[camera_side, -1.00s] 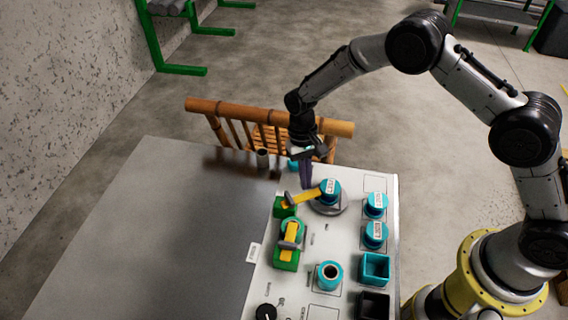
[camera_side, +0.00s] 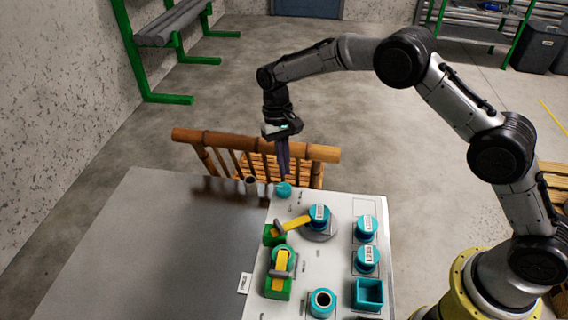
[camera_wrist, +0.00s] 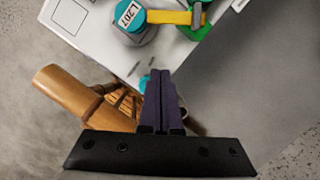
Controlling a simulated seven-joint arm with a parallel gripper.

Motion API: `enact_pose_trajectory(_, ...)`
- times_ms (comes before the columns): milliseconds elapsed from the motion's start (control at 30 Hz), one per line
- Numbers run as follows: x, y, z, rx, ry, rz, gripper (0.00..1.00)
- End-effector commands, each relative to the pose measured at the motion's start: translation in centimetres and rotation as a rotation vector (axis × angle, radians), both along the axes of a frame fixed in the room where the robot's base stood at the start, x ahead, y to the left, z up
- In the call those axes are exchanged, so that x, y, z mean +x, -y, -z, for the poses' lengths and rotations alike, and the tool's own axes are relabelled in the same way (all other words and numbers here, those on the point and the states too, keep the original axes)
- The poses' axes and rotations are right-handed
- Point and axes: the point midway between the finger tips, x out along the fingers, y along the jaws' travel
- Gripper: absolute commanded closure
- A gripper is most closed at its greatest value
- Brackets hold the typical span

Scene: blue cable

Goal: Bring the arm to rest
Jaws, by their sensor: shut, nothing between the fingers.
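My gripper (camera_side: 283,158) hangs pointing down in the side view, at the far end of the white panel (camera_side: 341,206). Its dark purple fingers are together with nothing between them. In the wrist view the shut fingers (camera_wrist: 161,85) show above the black gripper body. In the side view the fingertips show just above a small teal knob (camera_side: 283,189) at the panel's far edge; the height gap is hard to tell. My arm reaches over from the right in a high bend. No loose blue cable can be made out.
The panel carries a teal labelled cap (camera_side: 319,213), a yellow bar (camera_side: 293,223) with green blocks, teal caps and a teal square box (camera_side: 368,293). A grey tabletop (camera_side: 170,250) is bare. A bamboo chair (camera_side: 255,144) stands close behind the fingers.

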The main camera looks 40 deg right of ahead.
Motion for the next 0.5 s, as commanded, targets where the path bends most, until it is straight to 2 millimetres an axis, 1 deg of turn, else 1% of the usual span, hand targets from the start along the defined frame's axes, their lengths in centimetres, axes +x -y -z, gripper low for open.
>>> enact_pose_trajectory(233,0.0,0.1,0.0,0.001,0.001,0.001,1.0)
enact_pose_trajectory(267,0.1,0.2,-0.1,0.0,0.003,0.004,1.0)
enact_pose_trajectory(300,0.3,0.3,-0.7,0.003,0.013,0.008,1.0)
enact_pose_trajectory(367,0.7,0.6,-2.2,0.01,0.042,0.014,1.0)
enact_pose_trajectory(467,1.3,1.3,-6.5,0.026,0.114,0.031,1.0)
enact_pose_trajectory(500,1.1,1.8,-8.6,0.031,0.145,0.039,1.0)
